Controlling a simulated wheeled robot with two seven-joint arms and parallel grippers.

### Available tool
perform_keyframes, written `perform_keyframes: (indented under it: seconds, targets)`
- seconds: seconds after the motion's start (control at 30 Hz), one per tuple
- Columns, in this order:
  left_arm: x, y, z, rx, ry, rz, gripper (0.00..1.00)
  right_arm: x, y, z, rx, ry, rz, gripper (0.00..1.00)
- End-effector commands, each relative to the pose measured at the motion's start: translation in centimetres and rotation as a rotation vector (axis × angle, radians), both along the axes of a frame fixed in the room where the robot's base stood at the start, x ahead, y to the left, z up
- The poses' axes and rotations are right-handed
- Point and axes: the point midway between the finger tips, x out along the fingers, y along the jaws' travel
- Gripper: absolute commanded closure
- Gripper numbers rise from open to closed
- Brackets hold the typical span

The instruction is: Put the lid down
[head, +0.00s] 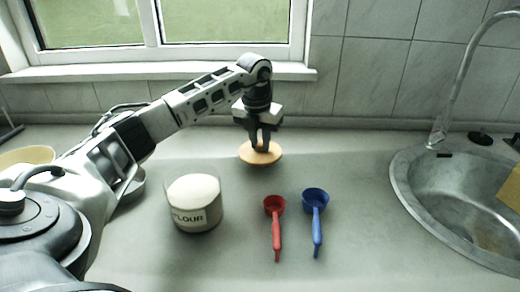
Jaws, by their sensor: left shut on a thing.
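A round, light wooden lid (246,154) is at the middle of the counter, toward the back. My left gripper (261,148) points down and is shut on the lid, at its top middle. The lid looks level; I cannot tell whether it touches the counter or hangs just above it. An open glass jar labelled FLOUR (194,204), full of white flour, stands nearer and to the left of the lid. My right gripper is not in view.
A red scoop (275,228) and a blue scoop (316,220) lie right of the jar. A metal sink (405,190) with a tall tap (455,85) is at the right. A pale bowl (25,156) sits far left. The counter (345,165) between lid and sink is clear.

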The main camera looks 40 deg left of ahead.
Motion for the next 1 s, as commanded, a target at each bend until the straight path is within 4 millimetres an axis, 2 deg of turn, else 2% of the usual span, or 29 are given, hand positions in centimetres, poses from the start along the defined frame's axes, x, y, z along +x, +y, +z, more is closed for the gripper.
perform_keyframes:
  seconds: [0.2,0.57,0.6,0.67,1.0]
  targets:
    - [0.0,0.0,-2.9,-0.001,0.003,0.000,1.00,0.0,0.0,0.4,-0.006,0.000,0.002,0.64]
    - [0.0,0.0,-3.5,0.000,0.001,0.000,1.00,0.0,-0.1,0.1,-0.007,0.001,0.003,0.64]
    - [0.0,0.0,-3.4,0.000,0.001,0.000,0.71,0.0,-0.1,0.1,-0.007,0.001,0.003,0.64]
    - [0.0,0.0,-3.4,0.000,0.001,0.000,0.58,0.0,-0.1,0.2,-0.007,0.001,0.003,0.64]
    - [0.0,0.0,-2.9,-0.001,0.000,0.000,0.58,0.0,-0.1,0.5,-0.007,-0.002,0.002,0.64]
